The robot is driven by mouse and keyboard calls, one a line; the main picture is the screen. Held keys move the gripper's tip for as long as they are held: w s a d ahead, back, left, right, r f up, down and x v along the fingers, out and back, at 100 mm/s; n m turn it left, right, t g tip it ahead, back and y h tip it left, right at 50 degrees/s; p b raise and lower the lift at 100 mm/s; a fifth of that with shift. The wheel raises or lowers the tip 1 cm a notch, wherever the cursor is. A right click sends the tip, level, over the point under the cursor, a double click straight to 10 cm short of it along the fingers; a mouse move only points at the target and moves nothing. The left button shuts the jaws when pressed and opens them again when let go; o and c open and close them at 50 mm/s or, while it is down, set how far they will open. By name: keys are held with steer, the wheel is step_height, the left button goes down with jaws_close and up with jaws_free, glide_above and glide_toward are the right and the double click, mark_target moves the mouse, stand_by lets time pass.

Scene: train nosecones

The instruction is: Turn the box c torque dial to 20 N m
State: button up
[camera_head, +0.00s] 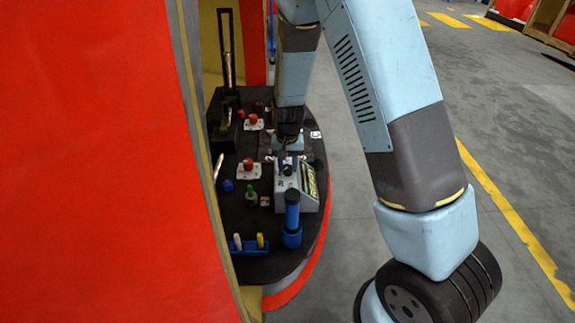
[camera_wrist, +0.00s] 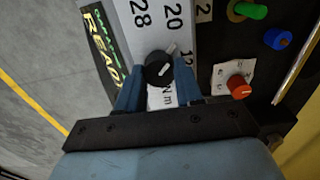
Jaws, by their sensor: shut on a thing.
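The torque box (camera_head: 308,196) is a pale grey box on the black table, with a black and green display on its side that reads READY in the wrist view (camera_wrist: 101,47). Its face carries the numbers 28, 20 and 12. The black round dial (camera_wrist: 158,68) has a white mark, and a pale pointer at its upper right lies between 20 and 12. My gripper (camera_wrist: 158,82) has its blue fingers on both sides of the dial, shut on it. In the head view my gripper (camera_head: 289,146) is above the box, and the fingertips are hard to make out.
A blue cylinder (camera_head: 292,218) stands close in front of the box. Red knobs on pale plates (camera_head: 249,168), a green peg (camera_head: 250,193) and a blue rack (camera_head: 248,246) are to the left. A large red panel (camera_head: 90,160) fills the left side.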

mark_target(287, 167)
steer(key=shift+w+a, duration=0.1)
stand_by(0.3)
steer(key=o, duration=1)
steer(key=shift+o, duration=0.2)
steer(key=shift+r, duration=0.15)
step_height(287, 167, up, 13)
steer(key=shift+r, duration=0.2)
